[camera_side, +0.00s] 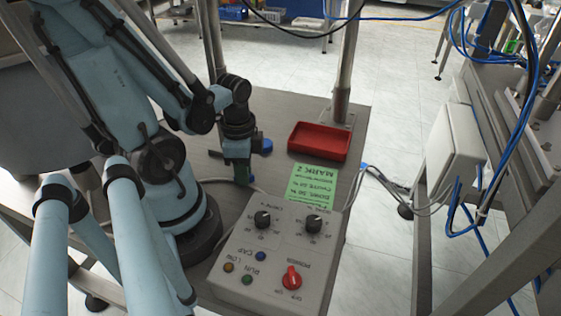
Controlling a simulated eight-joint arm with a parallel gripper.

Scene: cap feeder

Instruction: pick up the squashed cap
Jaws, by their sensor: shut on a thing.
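My gripper (240,174) points down over the grey table, left of the red tray. It is shut on a small blue piece (251,178) that shows only as a sliver at the fingertips. Its shape is mostly hidden, so I cannot tell whether it is squashed. A round blue cap (267,146) shows just right of the gripper, partly behind it. Its form is too small to judge.
An empty-looking red tray (319,142) stands at the table's back right, near a metal post (345,60). A green label (306,183) and a control box (275,255) with knobs are in front. A white box (450,150) with blue cables stands off the table at right.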

